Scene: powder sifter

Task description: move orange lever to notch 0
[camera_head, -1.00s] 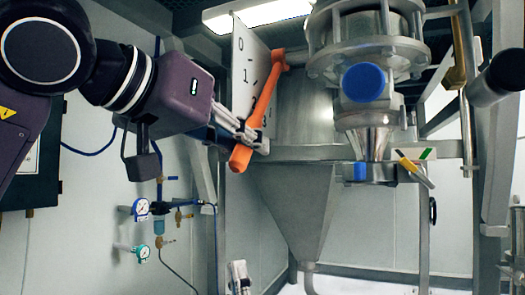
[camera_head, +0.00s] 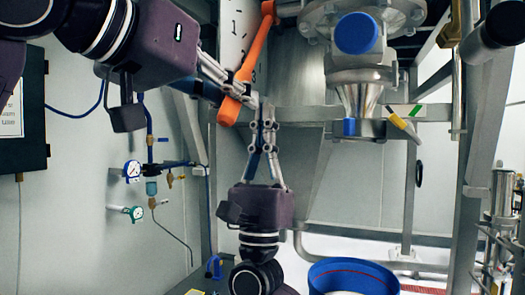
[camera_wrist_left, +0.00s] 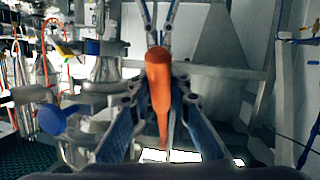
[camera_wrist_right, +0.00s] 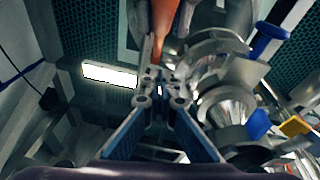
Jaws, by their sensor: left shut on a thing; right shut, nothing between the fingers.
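The orange lever (camera_head: 255,48) slants down and to the left across a white number plate (camera_head: 233,40) in the head view. A 1 and a 3 are readable; which notch the lever is at cannot be told. My left gripper (camera_head: 236,92) is shut on the lever near its lower end. In the left wrist view the lever (camera_wrist_left: 159,85) stands between my fingers. My right gripper (camera_head: 264,108) points up from below, shut and empty, just right of the lever's lower end. In the right wrist view its fingertips (camera_wrist_right: 162,92) meet below the lever (camera_wrist_right: 163,25).
A steel hopper and valve with a blue cap (camera_head: 356,33) stand to the right. A blue-rimmed drum (camera_head: 352,272) is at the bottom. Pressure gauges (camera_head: 132,171) hang on the left wall. A frame beam (camera_head: 300,113) runs behind the grippers.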

